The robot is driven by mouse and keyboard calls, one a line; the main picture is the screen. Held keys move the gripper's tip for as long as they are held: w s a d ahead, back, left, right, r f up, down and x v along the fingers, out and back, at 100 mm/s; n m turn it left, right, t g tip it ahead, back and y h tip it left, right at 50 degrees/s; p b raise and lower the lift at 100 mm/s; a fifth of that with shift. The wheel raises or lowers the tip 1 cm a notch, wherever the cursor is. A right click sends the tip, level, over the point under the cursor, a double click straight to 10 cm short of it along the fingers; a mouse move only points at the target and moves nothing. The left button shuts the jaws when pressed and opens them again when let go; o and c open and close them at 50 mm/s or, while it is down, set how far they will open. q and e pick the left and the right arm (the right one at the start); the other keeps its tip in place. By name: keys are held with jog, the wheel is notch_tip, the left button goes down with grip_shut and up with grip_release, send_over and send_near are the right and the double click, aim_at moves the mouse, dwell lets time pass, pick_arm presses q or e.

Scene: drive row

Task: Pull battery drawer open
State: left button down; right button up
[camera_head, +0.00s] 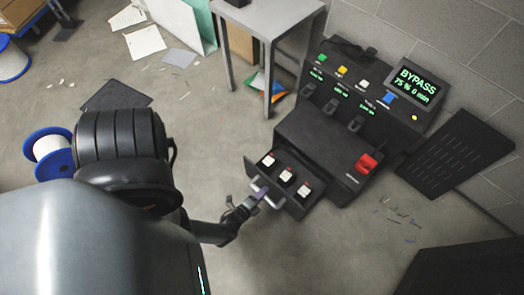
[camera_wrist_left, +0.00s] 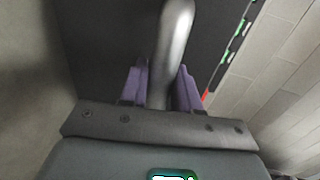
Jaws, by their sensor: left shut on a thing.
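The battery drawer (camera_head: 262,172) is pulled partly out of the lower front of the dark control cabinet (camera_head: 310,150). Several dark batteries with white labels sit inside it. A light metal bar handle (camera_head: 268,201) is on the drawer's front. My left gripper (camera_head: 259,192) is at this handle. In the left wrist view, the purple fingers (camera_wrist_left: 161,88) are shut on the handle (camera_wrist_left: 176,40), which passes between them. My right gripper is not in view.
The cabinet carries a BYPASS screen (camera_head: 412,82), coloured buttons and a red switch (camera_head: 367,163). A grey table (camera_head: 268,18) stands behind it. A dark slotted panel (camera_head: 455,155) leans at the right. The floor in front of the drawer is clear.

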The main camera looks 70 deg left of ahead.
pick_arm(q)
jog(key=shift+s+d, duration=0.1)
jog(key=shift+s, duration=0.15)
jog(key=shift+d, duration=0.1)
jog(key=c, duration=0.9)
grip_release()
jog(key=shift+c, duration=0.2)
jog(key=shift+s, duration=0.1)
